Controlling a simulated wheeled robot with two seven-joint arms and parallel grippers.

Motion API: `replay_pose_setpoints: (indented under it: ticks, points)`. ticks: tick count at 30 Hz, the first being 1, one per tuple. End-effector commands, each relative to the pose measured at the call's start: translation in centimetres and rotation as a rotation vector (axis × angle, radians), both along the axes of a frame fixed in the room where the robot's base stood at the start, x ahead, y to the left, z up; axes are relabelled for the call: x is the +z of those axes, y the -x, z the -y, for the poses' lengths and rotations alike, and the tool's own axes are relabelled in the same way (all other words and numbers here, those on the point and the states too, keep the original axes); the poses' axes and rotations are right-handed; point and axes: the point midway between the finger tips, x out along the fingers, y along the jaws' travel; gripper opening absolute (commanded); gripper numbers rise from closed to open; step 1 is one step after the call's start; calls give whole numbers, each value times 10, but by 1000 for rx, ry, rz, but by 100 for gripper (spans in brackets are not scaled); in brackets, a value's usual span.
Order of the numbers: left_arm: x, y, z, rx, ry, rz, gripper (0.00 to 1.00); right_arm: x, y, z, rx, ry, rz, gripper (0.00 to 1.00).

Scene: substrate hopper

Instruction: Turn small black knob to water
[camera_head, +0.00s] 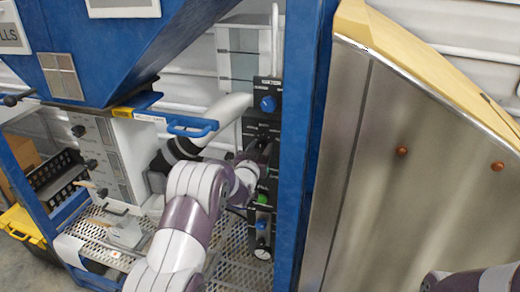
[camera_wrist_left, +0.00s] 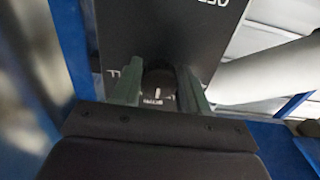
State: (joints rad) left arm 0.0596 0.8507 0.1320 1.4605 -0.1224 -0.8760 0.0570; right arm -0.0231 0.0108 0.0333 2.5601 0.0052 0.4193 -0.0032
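The black control panel (camera_head: 266,128) stands on the blue frame, with my left arm reaching up to it. In the left wrist view, a small round black knob (camera_wrist_left: 158,82) with a white mark sits on the dark panel (camera_wrist_left: 165,35). My left gripper (camera_wrist_left: 159,85) has one finger on each side of this knob. I cannot tell whether the fingers touch it. White lettering beside and below the knob is too small to read surely. In the head view my left gripper (camera_head: 258,150) is dark against the panel and the knob is hidden. My right gripper is out of view.
A blue knob (camera_head: 267,103) is above my left gripper. A green button (camera_head: 262,198), a lower blue knob (camera_head: 261,223) and a gauge (camera_head: 262,250) are below it. A blue post (camera_head: 300,150) stands close on the right. A blue handle (camera_head: 192,128) juts out left.

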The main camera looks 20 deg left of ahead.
Motion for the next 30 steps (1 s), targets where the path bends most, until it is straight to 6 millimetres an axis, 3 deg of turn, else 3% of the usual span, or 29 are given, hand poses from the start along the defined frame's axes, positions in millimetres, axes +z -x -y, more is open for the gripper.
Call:
replay_pose_setpoints:
  ticks: [1, 2, 3, 11, 30]
  points:
    - [0, 0, 0, 0, 0, 0, 25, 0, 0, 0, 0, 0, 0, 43]
    - [0, 0, 0, 0, 0, 0, 15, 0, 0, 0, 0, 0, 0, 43]
    - [0, 0, 0, 0, 0, 0, 14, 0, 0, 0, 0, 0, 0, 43]
    - [-2, 0, 0, 0, -26, 2, 13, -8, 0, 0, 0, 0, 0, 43]
    - [-7, 1, -1, -1, -469, 16, 13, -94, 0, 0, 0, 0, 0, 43]
